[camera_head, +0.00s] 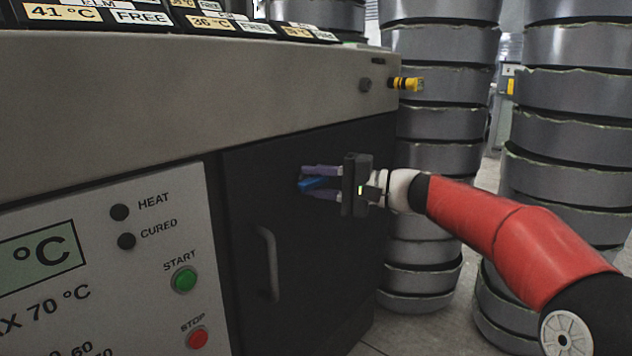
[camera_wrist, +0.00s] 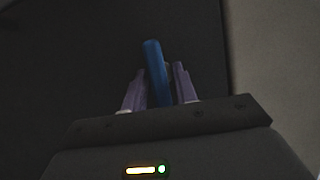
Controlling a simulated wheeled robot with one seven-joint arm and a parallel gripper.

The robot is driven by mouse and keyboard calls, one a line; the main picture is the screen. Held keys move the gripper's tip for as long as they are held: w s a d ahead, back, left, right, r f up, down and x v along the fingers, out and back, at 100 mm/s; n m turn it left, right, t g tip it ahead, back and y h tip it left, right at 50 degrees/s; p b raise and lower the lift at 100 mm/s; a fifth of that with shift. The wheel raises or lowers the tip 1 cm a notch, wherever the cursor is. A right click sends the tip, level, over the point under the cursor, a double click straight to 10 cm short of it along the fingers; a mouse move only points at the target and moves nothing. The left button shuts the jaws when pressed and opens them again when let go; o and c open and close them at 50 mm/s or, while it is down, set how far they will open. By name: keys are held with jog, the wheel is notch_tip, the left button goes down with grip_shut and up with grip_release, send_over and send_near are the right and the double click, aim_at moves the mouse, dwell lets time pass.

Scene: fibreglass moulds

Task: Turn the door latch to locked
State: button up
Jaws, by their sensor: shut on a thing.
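The blue door latch (camera_head: 314,184) is on the upper part of the dark cabinet door (camera_head: 330,245) in the head view. My gripper (camera_head: 318,182) reaches in from the right with its purple fingers above and below the latch, shut on it. In the wrist view, the blue latch (camera_wrist: 155,68) stands between the two purple fingers (camera_wrist: 157,88) and sticks out past their tips. The latch's pivot is mostly hidden by the fingers, and I see no lock marking.
A light door handle (camera_head: 268,262) is lower left on the door. The control panel (camera_head: 105,285) has a green START button (camera_head: 184,279) and a red STOP button (camera_head: 197,337). Tall stacks of grey moulds (camera_head: 445,105) stand behind my arm. A yellow fitting (camera_head: 408,84) protrudes at the cabinet's upper right.

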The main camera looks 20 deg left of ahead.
dwell(0.3)
jog(key=o, duration=0.7)
jog(key=d, duration=0.7)
jog(key=shift+d, duration=0.4)
jog(key=shift+s, duration=0.1)
jog(key=s+d+f+t+h+p, duration=0.2)
jog(key=s+d+f+h+p, duration=0.15)
jog(key=s+h, duration=0.5)
jog(key=s+d+f+t+h+p, duration=0.1)
jog(key=s+d+f+h+p, duration=0.2)
jog(key=s+d, duration=0.7)
jog(key=s+d+f+t+h+p, duration=0.2)
jog(key=s+d+f+h, duration=0.3)
jog(key=s+d, duration=0.5)
jog(key=d+h+p, duration=0.1)
jog(key=d, duration=0.1)
jog(key=shift+s+d+t+p, duration=0.15)
jog(key=shift+d+t+p, duration=0.15)
jog(key=shift+d+p, duration=0.05)
